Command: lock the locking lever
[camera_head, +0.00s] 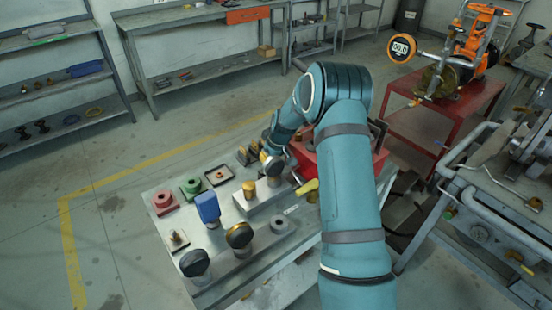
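A yellow lever handle (307,187) sticks out toward the lower left beside a red body (305,158) on the workbench. I take it for the locking lever, but its pivot is hidden behind my arm. My teal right arm rises from the bottom of the view, bends over the bench and reaches down on the left side of the red body. Its wrist end lies by a round dark and brass part, up and left of the yellow handle. I cannot make out the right gripper's fingers or any contact. My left gripper is not in view.
The grey bench (215,252) holds a blue block (207,207), a black knob (195,262), a brass-rimmed knob (240,235), and red (163,202) and green (191,188) fittings. A red stand (430,125) and a pipe-railed bench are at right. Floor at left is clear.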

